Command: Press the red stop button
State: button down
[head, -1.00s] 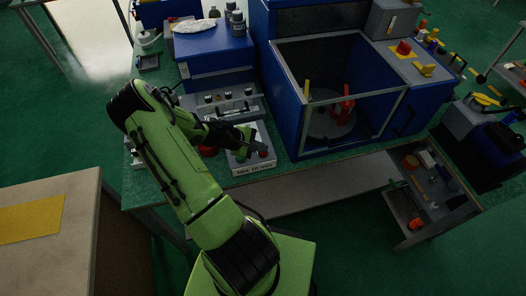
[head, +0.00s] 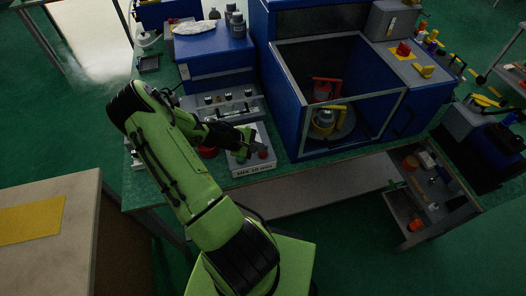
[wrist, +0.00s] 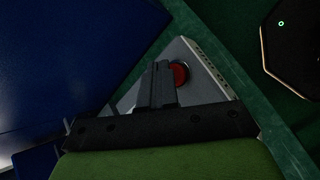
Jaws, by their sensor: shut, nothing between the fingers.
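The red stop button (head: 263,154) sits on the sloped top of a light grey control box (head: 252,170) at the front edge of the bench. In the wrist view the red button (wrist: 181,73) shows in a dark round collar, just right of my finger tips, which partly cover it. My gripper (head: 259,146) is shut and empty, above the box and close to the button. It also shows in the wrist view (wrist: 161,66). I cannot tell whether the tips touch the button.
A blue machine with an open-framed enclosure (head: 300,118) stands right of the box, with red and yellow parts inside. A grey panel with knobs (head: 232,104) lies behind. Another red button (head: 404,48) is on the machine's right top. A red round thing (head: 207,152) is left of my gripper.

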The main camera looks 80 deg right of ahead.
aim_at(260, 154)
jog(key=shift+r, duration=0.35)
jog(key=shift+r, duration=0.1)
notch_tip(260, 154, up, 5)
jog(key=p, duration=0.4)
dwell(0.8)
